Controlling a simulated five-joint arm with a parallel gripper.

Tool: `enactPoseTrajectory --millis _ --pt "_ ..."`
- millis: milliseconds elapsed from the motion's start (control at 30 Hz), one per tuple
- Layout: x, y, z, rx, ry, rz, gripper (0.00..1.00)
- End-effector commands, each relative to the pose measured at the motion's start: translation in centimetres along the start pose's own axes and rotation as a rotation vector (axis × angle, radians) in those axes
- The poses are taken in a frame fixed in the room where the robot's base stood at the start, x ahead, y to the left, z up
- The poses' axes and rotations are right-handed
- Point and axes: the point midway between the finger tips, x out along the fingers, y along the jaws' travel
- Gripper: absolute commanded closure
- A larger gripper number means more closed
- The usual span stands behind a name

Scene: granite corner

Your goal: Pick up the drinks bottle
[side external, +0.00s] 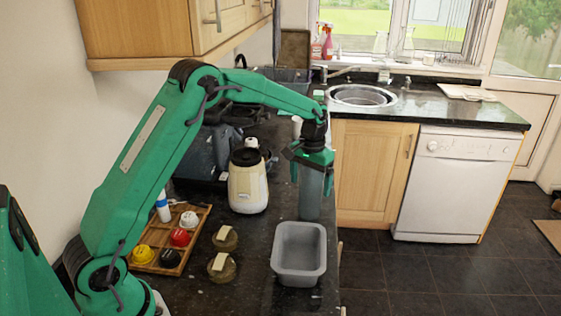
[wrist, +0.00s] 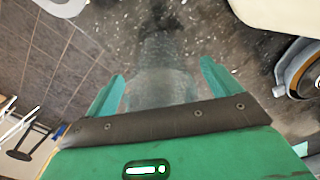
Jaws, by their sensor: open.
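The drinks bottle (side external: 310,199) looks like a grey, see-through, upright cylinder on the dark counter, just behind the grey tub. My gripper (side external: 311,174) is above it, pointing down, with its green fingers at either side of the bottle's upper part. In the wrist view the open fingers of my gripper (wrist: 162,76) stand left and right of the clear, faint bottle (wrist: 160,62). I cannot tell whether either finger touches it. The bottle's top is hidden by my gripper.
A grey tub (side external: 299,254) stands close in front of the bottle. A cream appliance (side external: 248,188) stands to its left. A wooden tray (side external: 172,240) with coloured items and two olive-lidded jars (side external: 222,266) lie further left. The counter's right edge is close to the bottle.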

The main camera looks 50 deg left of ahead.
Motion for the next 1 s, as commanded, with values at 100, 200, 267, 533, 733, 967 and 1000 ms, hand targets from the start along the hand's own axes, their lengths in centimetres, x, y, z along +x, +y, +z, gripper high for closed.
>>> enactPoseTrajectory --millis 100,200,267,533,733,967,1000 --pt "0.0 0.0 0.0 0.0 0.0 0.0 0.1" --pt "0.0 0.0 0.0 0.0 0.0 0.0 0.1" --pt "0.0 0.0 0.0 0.0 0.0 0.0 0.2" --pt "-0.1 0.0 0.0 0.0 0.001 0.0 0.61" --pt "-0.1 0.0 0.0 0.0 0.001 0.0 0.61" --pt "-1.1 0.0 -0.1 0.0 0.003 0.0 0.61" --pt "-1.4 0.0 -0.1 0.0 0.003 0.0 0.61"
